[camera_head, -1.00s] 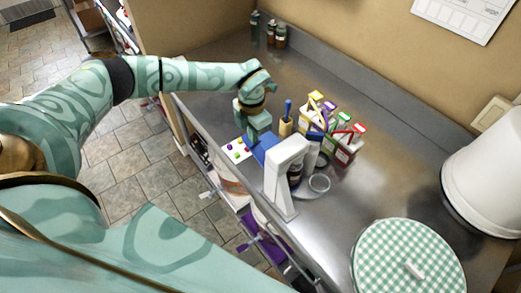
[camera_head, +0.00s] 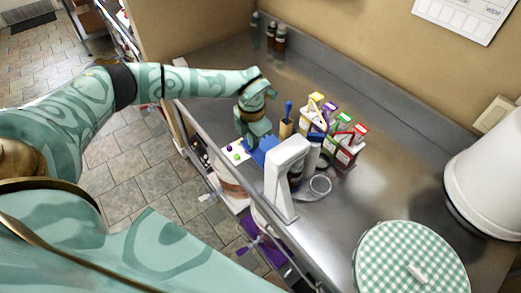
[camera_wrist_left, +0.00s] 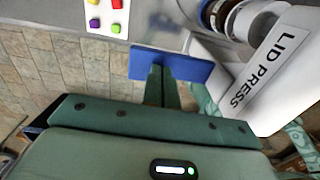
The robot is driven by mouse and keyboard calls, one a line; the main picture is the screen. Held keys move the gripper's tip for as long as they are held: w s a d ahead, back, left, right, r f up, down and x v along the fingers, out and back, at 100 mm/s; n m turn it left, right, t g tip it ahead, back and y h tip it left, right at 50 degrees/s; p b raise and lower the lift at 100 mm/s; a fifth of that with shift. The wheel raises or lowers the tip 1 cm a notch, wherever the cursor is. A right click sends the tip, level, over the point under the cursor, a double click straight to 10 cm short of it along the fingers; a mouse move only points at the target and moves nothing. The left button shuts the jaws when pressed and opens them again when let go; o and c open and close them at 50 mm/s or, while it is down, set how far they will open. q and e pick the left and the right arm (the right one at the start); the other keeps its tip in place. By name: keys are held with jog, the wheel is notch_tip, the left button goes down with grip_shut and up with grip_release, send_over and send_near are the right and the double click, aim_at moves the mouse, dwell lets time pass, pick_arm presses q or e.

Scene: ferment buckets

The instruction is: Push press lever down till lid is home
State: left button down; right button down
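The white lid press (camera_head: 285,172) stands at the counter's front edge; its "LID PRESS" label shows in the left wrist view (camera_wrist_left: 270,68). Its lever ends in a flat blue paddle (camera_head: 263,152), which also shows in the left wrist view (camera_wrist_left: 190,66). My left gripper (camera_head: 258,139) is over the paddle. In the left wrist view its fingers (camera_wrist_left: 161,78) are together, with their tips at the paddle; I cannot tell whether they touch it. A dark container (camera_head: 295,177) sits partly hidden within the press; its lid's seating cannot be seen. My right gripper is not in view.
A white card with coloured dots (camera_head: 235,153) lies left of the press. A brush in a holder (camera_head: 287,122) and cartons with coloured tops (camera_head: 344,148) stand behind it. A checkered round cover (camera_head: 410,262) and white bucket (camera_head: 490,175) are at right.

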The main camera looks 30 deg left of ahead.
pick_arm(q)
jog(key=shift+f+b, duration=0.3)
jog(key=shift+f, duration=0.5)
jog(key=shift+s+f+b, duration=0.1)
jog(key=shift+f+b, duration=0.3)
jog(key=shift+f, duration=0.4)
dwell(0.3)
notch_tip(320, 180, up, 14)
jog(key=p, duration=1.2)
jog(key=shift+p, duration=0.4)
dwell(0.3)
